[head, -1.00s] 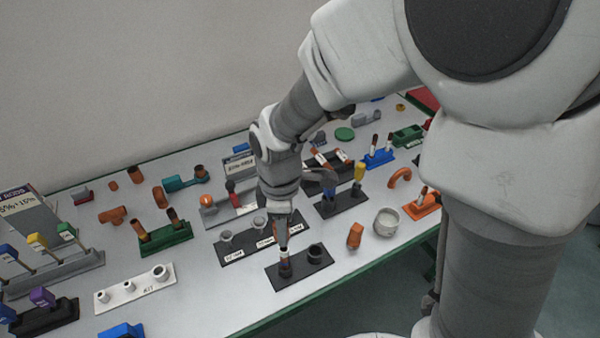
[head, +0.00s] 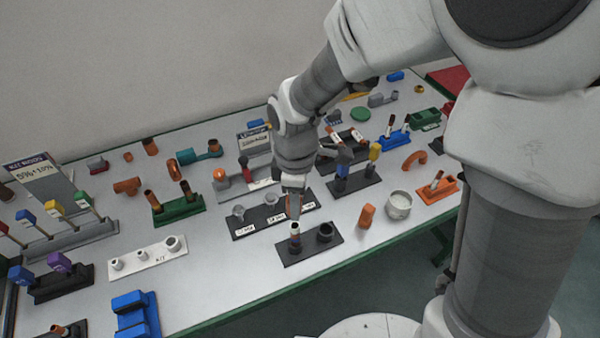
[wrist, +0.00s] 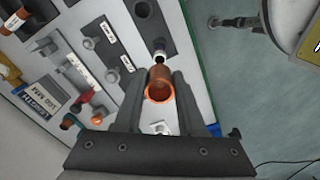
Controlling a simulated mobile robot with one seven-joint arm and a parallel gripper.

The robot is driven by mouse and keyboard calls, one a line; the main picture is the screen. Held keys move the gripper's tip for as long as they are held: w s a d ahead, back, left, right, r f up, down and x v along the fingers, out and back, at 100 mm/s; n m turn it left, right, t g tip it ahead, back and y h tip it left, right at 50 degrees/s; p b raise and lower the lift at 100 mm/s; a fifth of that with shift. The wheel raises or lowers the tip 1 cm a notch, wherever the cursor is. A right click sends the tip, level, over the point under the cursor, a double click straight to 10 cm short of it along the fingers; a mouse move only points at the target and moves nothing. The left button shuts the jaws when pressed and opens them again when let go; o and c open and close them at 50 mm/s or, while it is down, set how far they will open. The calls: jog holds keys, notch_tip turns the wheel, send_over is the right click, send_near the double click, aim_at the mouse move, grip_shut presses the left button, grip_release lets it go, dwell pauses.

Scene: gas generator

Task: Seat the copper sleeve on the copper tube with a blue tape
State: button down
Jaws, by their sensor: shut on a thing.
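My gripper (head: 293,212) is shut on the copper sleeve (wrist: 160,84), a short open copper ring held between the two fingers in the wrist view. In the head view, the gripper points down above a short upright tube (head: 295,238) in a black two-socket block (head: 310,255). This tube has a pale upper end and what looks like a dark bluish band lower down. Its pale end (wrist: 159,57) also shows just beyond the sleeve in the wrist view. The sleeve appears apart from the tube, above it; exact alignment is hard to tell.
A second dark socket (head: 325,232) stands beside the tube. A black rack with grey fittings (head: 271,216) lies behind. An orange piece (head: 366,215) and a pale cup (head: 399,205) stand to the right. Bare tabletop (head: 230,285) lies at front left.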

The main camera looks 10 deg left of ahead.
aim_at(297, 225)
jog(key=shift+f+b, duration=1.55)
jog(key=shift+f, duration=0.75)
jog(key=shift+f+b, duration=1.05)
jog(key=shift+f, duration=0.55)
jog(key=shift+c, duration=2.1)
grip_release()
jog(key=shift+r, duration=0.1)
notch_tip(297, 225, up, 17)
jog(key=p, duration=0.2)
jog(key=shift+r+p, duration=0.2)
jog(key=shift+p, duration=0.2)
jog(key=shift+d, duration=0.1)
jog(key=s+d+r+m+t, duration=0.2)
jog(key=s+d+r+m, duration=0.1)
jog(key=d+m, duration=0.6)
jog(key=s+d+r+m+t, duration=0.3)
jog(key=s+d+m, duration=0.2)
jog(key=d+m, duration=0.4)
jog(key=shift+d+r+t, duration=0.15)
jog(key=shift+d+t, duration=0.15)
jog(key=shift+d, duration=0.45)
